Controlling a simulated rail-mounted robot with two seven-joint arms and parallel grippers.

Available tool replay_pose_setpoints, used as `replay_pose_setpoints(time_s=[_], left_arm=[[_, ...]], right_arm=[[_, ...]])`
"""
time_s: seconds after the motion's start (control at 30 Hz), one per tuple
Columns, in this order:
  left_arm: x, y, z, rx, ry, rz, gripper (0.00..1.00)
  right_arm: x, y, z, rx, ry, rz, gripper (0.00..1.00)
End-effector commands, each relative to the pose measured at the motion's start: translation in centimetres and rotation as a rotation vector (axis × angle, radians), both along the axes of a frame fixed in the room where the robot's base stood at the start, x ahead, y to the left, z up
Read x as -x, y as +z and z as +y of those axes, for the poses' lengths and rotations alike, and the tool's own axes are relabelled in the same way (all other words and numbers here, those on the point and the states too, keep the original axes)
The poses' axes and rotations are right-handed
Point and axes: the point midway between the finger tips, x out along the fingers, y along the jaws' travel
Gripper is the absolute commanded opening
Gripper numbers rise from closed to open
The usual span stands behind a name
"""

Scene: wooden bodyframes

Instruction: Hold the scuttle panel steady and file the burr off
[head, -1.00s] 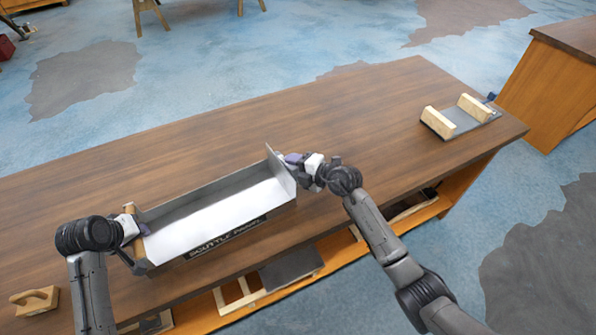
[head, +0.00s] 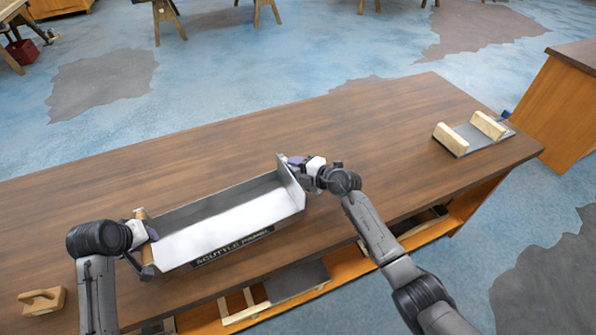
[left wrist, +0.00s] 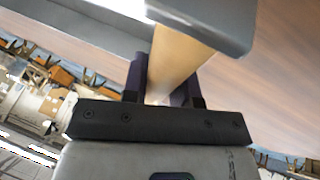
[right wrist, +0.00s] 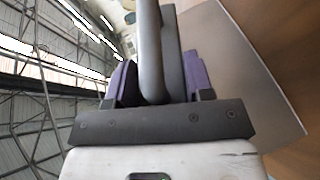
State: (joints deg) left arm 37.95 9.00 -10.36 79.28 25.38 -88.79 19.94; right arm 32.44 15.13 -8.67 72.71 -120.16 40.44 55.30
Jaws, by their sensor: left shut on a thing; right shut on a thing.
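The scuttle panel (head: 218,222) is a long, pale metal tray shape with a lettered dark front strip and a raised right end wall. It lies along or just above the bench's near side; contact is unclear. My left gripper (head: 150,231) is at its left end. In the left wrist view, my left gripper (left wrist: 163,92) is shut on a light wooden end piece (left wrist: 178,58) against the panel's grey metal (left wrist: 100,28). My right gripper (head: 292,163) is at the right end wall. In the right wrist view, my right gripper (right wrist: 158,85) is shut on a grey rounded bar (right wrist: 150,45); whether it belongs to the panel is unclear. I make out no burr or file.
A grey plate with two wooden blocks (head: 452,139) sits at the bench's (head: 350,130) right end. A wooden float-like tool (head: 42,301) lies at the left front. Boards and frames lie on the shelf below. The bench's middle and back are clear.

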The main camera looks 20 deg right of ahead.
Motion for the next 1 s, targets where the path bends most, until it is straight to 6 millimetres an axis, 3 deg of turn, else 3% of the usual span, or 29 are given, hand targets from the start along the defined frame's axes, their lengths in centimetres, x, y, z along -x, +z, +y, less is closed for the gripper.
replay_pose_setpoints(time_s=[0.03,1.0], left_arm=[[0.1,0.0,-0.6,0.005,-0.016,0.001,0.0],[0.0,0.1,-0.5,0.008,-0.004,-0.002,0.0]], right_arm=[[0.1,0.2,0.4,-0.005,0.006,-0.003,0.0],[6.0,0.0,-0.2,-0.006,0.01,0.0,0.0]])
